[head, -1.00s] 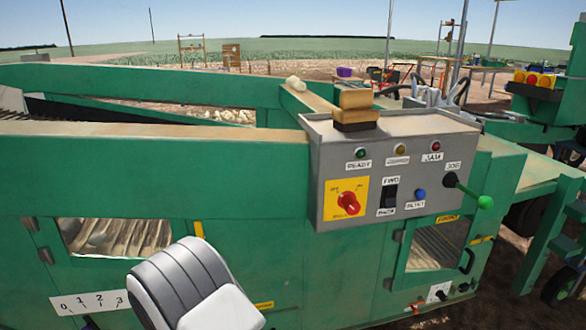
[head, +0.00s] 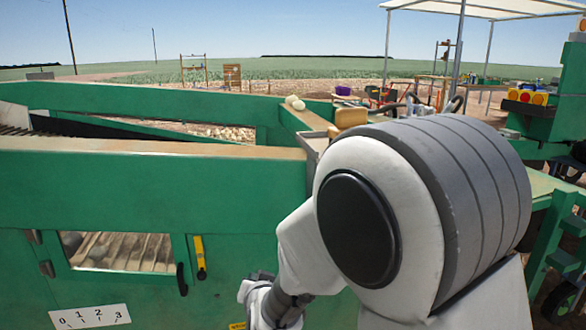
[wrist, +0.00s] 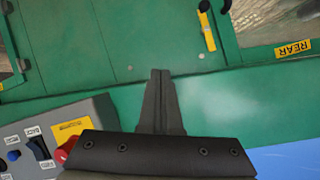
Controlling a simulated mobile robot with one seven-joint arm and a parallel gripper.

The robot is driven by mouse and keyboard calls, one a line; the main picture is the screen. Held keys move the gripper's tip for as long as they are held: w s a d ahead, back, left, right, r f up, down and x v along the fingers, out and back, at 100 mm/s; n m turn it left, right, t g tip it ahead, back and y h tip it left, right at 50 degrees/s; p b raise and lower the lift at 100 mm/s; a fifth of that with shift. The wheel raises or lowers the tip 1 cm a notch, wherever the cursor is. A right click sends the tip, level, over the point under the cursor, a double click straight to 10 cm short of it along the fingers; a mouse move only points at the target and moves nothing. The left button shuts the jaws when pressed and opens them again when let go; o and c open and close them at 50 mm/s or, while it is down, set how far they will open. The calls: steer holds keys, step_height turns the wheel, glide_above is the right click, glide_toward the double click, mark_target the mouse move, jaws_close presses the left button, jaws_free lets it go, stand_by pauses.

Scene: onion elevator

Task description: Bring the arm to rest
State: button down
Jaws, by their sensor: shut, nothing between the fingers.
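My gripper (wrist: 160,76) shows in the wrist view with its two dark fingers together and nothing between them. It is in front of the green machine side (wrist: 120,50), and I cannot tell how far from it. In the head view my raised arm fills the right centre and reaches down to the left; the fingers are hard to make out there. The grey control box (wrist: 55,120) with its red knob (wrist: 64,150) is at the lower left of the wrist view, partly behind the gripper body. In the head view the arm covers most of that box.
The green machine (head: 120,185) spans the head view's left and middle. It has a window (head: 120,250) and a yellow handle (head: 201,257). A green frame with steps (head: 560,235) stands at right.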

steer(key=s+d+r+n+g+h, duration=0.1)
steer(key=s+d+r+g+h, duration=0.15)
steer(key=s+d+r, duration=0.65)
steer(key=s+d+r+n+g+h, duration=0.15)
steer(key=s+d+g, duration=0.25)
steer(key=s+d, duration=1.2)
step_height(320, 180, up, 26)
steer(key=s+a+p, duration=0.1)
steer(key=a+p, duration=0.2)
steer(key=p, duration=2.2)
steer(key=shift+y, duration=0.3)
